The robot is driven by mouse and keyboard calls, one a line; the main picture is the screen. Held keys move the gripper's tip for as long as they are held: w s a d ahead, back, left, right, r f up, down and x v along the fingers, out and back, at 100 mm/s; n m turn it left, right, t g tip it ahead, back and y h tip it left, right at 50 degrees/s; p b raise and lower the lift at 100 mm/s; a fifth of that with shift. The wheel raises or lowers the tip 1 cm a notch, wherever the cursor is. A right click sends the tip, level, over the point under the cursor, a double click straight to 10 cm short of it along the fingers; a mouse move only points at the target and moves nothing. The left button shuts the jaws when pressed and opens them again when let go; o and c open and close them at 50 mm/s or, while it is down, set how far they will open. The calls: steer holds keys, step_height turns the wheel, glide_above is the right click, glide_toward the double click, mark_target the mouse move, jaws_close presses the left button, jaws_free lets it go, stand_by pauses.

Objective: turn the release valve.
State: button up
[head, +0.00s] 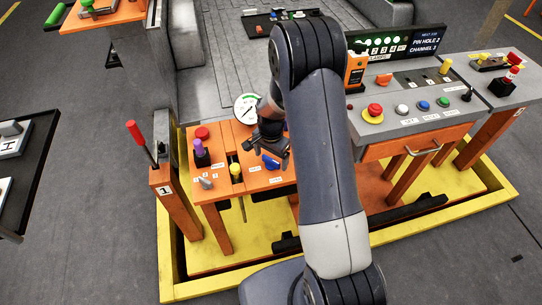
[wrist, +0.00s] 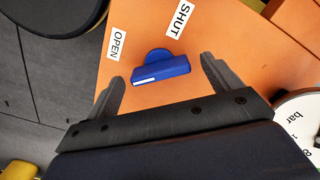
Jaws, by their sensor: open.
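The release valve is a blue handle (wrist: 162,68) with a white mark along its lower left edge. It sits on an orange panel (wrist: 245,65) between an OPEN label (wrist: 117,46) on the left and a SHUT label (wrist: 181,19) at the upper right. In the head view the blue handle (head: 270,162) shows just below my gripper (head: 273,146). In the wrist view my gripper (wrist: 166,85) is open, its fingers apart to the left and right of the handle.
A round gauge (head: 246,108) stands close behind my gripper. A purple-topped knob (head: 200,150), a yellow knob (head: 235,170) and a red button (head: 202,132) are to the left. A grey console (head: 415,112) with buttons is to the right, beyond my arm.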

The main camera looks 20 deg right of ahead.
steer(key=shift+c, duration=0.4)
steer(key=c, duration=0.9)
steer(key=shift+n, duration=0.3)
steer(key=n+b, duration=0.2)
steer(key=n, duration=0.2)
steer(key=shift+f+b, duration=0.1)
steer(key=shift+b, duration=0.25)
steer(key=shift+n+b, duration=0.7)
steer(key=shift+n, duration=2)
steer(key=o, duration=1)
